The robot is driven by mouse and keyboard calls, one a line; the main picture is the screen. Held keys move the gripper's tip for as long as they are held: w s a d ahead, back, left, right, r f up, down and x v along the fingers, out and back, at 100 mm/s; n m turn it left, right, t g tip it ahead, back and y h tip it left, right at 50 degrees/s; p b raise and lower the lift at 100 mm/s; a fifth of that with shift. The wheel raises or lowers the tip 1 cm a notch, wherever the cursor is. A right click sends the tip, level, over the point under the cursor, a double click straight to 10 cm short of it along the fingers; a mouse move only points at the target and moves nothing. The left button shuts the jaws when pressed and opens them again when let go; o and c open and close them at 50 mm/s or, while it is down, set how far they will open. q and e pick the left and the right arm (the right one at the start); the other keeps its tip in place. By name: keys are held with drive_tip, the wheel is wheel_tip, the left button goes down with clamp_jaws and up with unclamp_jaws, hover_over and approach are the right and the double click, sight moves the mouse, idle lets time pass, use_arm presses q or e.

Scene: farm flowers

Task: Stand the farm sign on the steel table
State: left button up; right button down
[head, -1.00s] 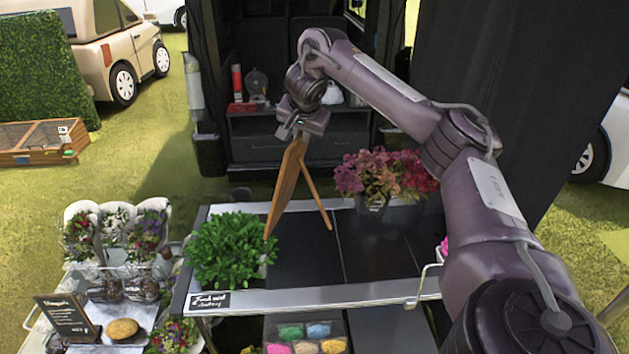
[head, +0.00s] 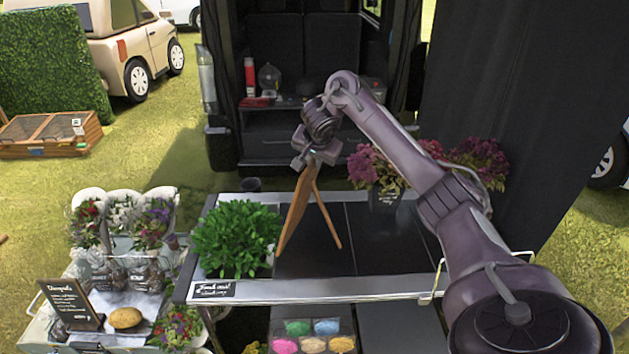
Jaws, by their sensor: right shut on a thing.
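The farm sign (head: 297,207) is a wooden A-frame with its legs spread, seen nearly edge-on. Its written face is turned away from me. My right gripper (head: 318,160) is shut on its top edge and holds it upright over the dark top of the steel table (head: 350,291). The feet of the sign are at or just above the tabletop; I cannot tell if they touch. My left gripper is not in view.
A green leafy plant (head: 237,238) stands close left of the sign, with a small black label (head: 213,289) at the table's front edge. Potted pink flowers (head: 384,180) stand at the back right. The tabletop right of the sign is clear. A tray of colored powders (head: 313,337) is below.

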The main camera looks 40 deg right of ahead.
drive_tip(key=shift+f+b, duration=0.45)
drive_tip(key=shift+f, duration=0.4)
drive_tip(key=shift+s+f+p, duration=0.15)
drive_tip(key=shift+f+p, duration=0.1)
drive_tip(key=shift+p, duration=0.1)
drive_tip(key=shift+f, duration=0.8)
drive_tip(key=c, duration=1.5)
unclamp_jaws()
drive_tip(key=shift+f, duration=0.15)
drive_tip(key=p+v, duration=0.7)
drive_tip(key=v, duration=0.5)
drive_tip(key=shift+a, duration=0.1)
